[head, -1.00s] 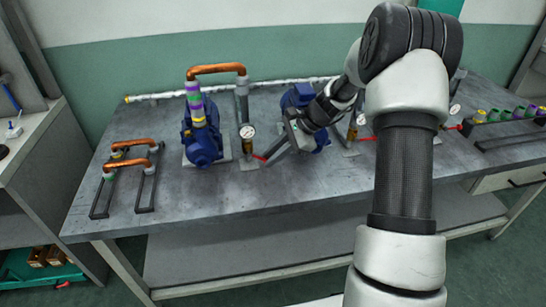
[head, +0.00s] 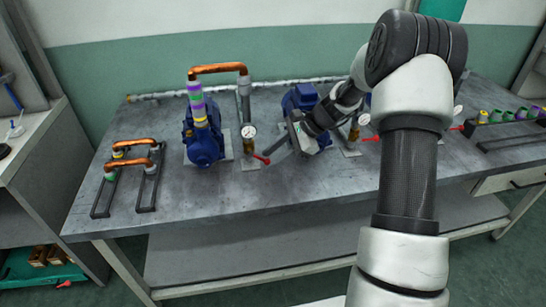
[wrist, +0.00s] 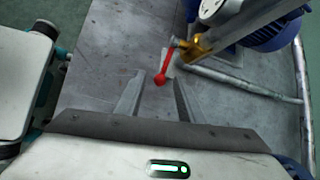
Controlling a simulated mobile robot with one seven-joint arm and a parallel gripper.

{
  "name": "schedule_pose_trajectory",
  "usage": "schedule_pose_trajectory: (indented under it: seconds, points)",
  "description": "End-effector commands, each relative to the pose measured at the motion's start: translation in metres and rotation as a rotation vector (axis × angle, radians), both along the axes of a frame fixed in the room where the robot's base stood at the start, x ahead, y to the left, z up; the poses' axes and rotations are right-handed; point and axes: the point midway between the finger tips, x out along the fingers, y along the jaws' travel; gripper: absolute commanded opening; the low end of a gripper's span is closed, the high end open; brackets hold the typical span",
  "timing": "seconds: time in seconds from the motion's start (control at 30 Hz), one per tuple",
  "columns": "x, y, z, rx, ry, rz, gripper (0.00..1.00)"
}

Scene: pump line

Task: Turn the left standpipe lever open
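The left standpipe (head: 243,97) stands beside the left blue pump, with a round gauge (head: 249,131) and a brass valve (head: 248,147). Its red lever (head: 262,159) points out to the right and toward the front. In the wrist view the lever (wrist: 167,63) runs from the brass valve (wrist: 193,47) to a red ball end near the fingertips. My gripper (head: 272,154) is open just right of the lever. In the wrist view its two fingers (wrist: 157,80) are apart, with the ball end at the gap between their tips; contact cannot be told.
A second blue pump (head: 299,97) stands behind my gripper, with another gauge (head: 364,119) and red lever (head: 371,139) to its right. Copper pipe pieces on black stands (head: 136,152) are at left. The bench front (head: 230,195) is clear.

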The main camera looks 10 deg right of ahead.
Motion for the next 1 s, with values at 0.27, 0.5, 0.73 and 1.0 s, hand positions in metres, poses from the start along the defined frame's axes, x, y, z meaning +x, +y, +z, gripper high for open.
schedule_pose_trajectory:
  seconds: [0.27, 0.5, 0.73, 1.0]
  points:
    - [-0.003, -0.012, 0.017, -0.001, -0.002, -0.002, 0.35]
    - [-0.013, -0.048, 0.059, -0.002, -0.003, -0.003, 0.35]
    - [-0.024, -0.082, 0.1, -0.001, -0.002, -0.002, 0.35]
    - [-0.031, -0.107, 0.127, -0.001, -0.001, -0.001, 0.35]
